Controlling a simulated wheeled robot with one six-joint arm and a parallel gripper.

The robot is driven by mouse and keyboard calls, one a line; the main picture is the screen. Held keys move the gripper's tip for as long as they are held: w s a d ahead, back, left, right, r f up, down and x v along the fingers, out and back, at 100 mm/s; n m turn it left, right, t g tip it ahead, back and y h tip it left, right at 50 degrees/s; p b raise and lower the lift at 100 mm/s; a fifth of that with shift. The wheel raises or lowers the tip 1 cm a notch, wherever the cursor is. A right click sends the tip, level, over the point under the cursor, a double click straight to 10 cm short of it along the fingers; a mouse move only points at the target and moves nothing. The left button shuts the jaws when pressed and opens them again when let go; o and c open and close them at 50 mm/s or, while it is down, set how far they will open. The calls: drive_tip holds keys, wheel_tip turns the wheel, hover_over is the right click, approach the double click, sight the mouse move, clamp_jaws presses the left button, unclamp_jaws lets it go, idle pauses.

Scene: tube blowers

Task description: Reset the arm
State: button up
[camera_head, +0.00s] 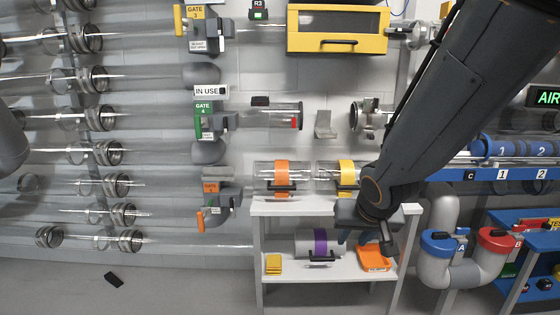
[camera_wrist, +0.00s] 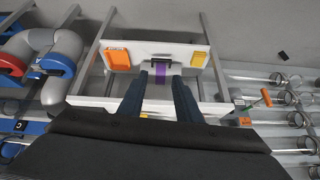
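My arm reaches down from the upper right in the head view, in front of the white shelf unit (camera_head: 330,207). My gripper (camera_head: 368,238) hangs at its lower end, near the right side of the unit. In the wrist view my gripper (camera_wrist: 160,90) shows two dark fingers standing apart with nothing held between them. Beyond the fingertips is a clear tube carrier with a purple band (camera_head: 320,243) on the lower shelf; its band also shows in the wrist view (camera_wrist: 160,79). The gap between the fingers and the carrier is hard to judge.
Carriers with an orange band (camera_head: 282,174) and a yellow band (camera_head: 346,173) lie on the top shelf. An orange tray (camera_head: 374,258) and a yellow block (camera_head: 273,264) are on the lower shelf. Grey pipes with blue (camera_head: 440,241) and red (camera_head: 497,240) collars stand at right.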

drive_tip(key=s+a+r+n+g, duration=0.1)
drive_tip(key=s+a+n+g, duration=0.3)
drive_tip(key=s, duration=0.7)
drive_tip(key=s+a+r+n+g, duration=0.1)
drive_tip(key=s+a+g, duration=0.2)
drive_tip(key=s+a, duration=0.65)
drive_tip(key=s+d+r+m+p, duration=0.2)
drive_tip(key=d+r+m+p, duration=0.2)
drive_tip(key=d+r+p, duration=1.1)
drive_tip(key=p, duration=0.7)
drive_tip(key=shift+s+d, duration=0.25)
drive_tip(key=shift+s, duration=0.05)
